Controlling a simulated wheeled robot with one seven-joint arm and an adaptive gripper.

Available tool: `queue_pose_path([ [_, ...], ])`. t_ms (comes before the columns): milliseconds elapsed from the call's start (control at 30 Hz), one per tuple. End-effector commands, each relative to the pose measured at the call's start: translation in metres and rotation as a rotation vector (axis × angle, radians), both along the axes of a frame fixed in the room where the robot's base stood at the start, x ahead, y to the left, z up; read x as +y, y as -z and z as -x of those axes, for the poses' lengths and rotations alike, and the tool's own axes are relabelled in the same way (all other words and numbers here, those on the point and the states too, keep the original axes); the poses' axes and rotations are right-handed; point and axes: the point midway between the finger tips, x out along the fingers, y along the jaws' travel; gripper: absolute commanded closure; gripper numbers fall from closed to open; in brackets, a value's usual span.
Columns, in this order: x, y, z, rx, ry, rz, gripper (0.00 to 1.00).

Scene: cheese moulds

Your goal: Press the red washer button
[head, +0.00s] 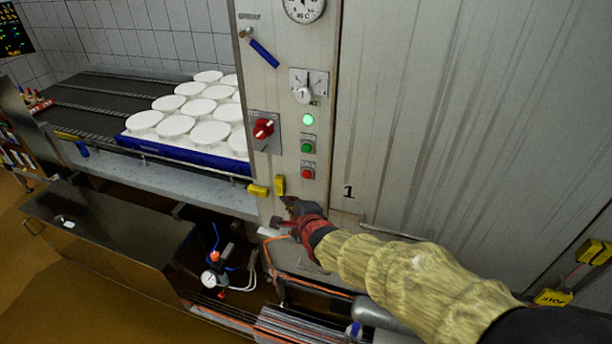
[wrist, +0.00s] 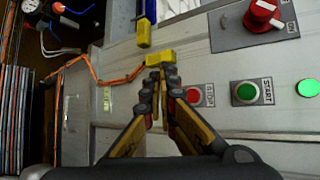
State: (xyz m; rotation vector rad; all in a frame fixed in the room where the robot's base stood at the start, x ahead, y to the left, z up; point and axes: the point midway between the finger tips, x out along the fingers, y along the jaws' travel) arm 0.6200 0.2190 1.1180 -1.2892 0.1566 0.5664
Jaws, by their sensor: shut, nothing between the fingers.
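The red button (head: 307,173) sits low on the grey control panel, below a green button (head: 307,147). In the wrist view the red button (wrist: 193,96) has a label reading STOP, and the green button (wrist: 245,91) beside it has one reading START. My gripper (head: 287,212) is below and slightly left of the red button in the head view. In the wrist view my gripper's fingers (wrist: 162,75) are together and empty, just left of the red button and apart from it.
A yellow block (wrist: 159,58) is close beyond the fingertips. A red rotary switch (head: 263,129) and a lit green lamp (head: 308,119) are higher on the panel. White moulds on a blue tray (head: 185,152) stand on the conveyor at left. Orange cables and a gauge (head: 208,279) are below.

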Motion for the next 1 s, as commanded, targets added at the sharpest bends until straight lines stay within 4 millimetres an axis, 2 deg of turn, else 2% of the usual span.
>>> queue_pose_path([
  [333, -0.003, -0.001, -0.008, 0.001, 0.001, 0.002, 1.0],
  [800, -0.023, -0.002, -0.062, 0.001, 0.001, 0.004, 1.0],
  [1000, -0.029, -0.001, -0.078, 0.001, 0.001, 0.003, 1.0],
])
